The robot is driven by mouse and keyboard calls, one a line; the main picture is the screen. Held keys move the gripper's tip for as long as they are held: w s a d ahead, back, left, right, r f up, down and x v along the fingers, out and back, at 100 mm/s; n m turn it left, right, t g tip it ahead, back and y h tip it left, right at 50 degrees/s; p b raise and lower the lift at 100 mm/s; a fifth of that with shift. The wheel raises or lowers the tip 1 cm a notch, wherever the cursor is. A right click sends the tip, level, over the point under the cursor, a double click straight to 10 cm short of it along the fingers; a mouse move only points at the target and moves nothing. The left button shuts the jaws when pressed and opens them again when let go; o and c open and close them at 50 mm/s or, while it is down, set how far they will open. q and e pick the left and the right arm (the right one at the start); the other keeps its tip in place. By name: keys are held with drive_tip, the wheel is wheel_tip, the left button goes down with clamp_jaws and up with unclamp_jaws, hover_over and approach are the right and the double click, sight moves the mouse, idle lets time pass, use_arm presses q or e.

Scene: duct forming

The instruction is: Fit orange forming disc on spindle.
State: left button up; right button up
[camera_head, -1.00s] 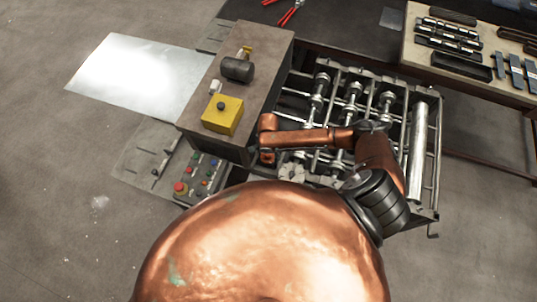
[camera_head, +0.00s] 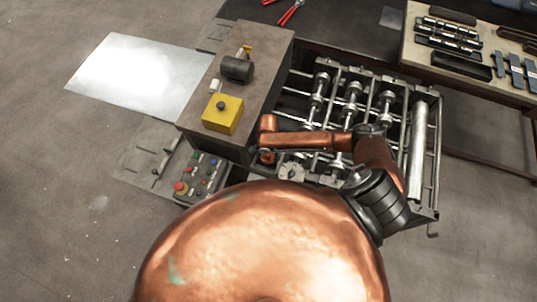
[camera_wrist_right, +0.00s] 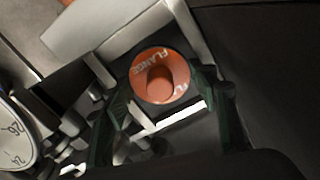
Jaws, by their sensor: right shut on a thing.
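The orange forming disc (camera_wrist_right: 160,75) shows in the right wrist view, with "FLANGE" lettering on its face and a round orange centre. My right gripper (camera_wrist_right: 165,88) has its dark green fingers on either side of the disc and is shut on it. In the head view my right gripper (camera_head: 266,156) is small and partly hidden, beside the machine's grey housing and at the left end of the roller frame. I cannot make out the spindle clearly, nor whether the disc touches it. My left gripper is not in view.
The forming machine's roller shafts (camera_head: 352,92) lie just right of the housing (camera_head: 265,45). A button panel (camera_head: 200,172) stands in front. A numbered dial (camera_wrist_right: 14,140) is at the wrist view's left edge. Sheet metal (camera_head: 140,75) lies left; a tool table (camera_head: 415,55) stands back right.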

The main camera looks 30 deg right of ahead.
drive_tip(key=shift+s+f, duration=0.15)
drive_tip(key=o, duration=1.7)
drive_tip(key=shift+f, duration=0.1)
drive_tip(key=shift+c, duration=0.2)
drive_tip(key=shift+o, duration=0.2)
drive_tip(key=o, duration=0.4)
drive_tip(key=shift+w+r, duration=0.25)
drive_tip(key=shift+w, duration=0.05)
drive_tip(key=shift+r, duration=0.2)
drive_tip(key=shift+a+r, duration=0.1)
drive_tip(key=shift+r, duration=4.25)
drive_tip(key=shift+c, duration=0.3)
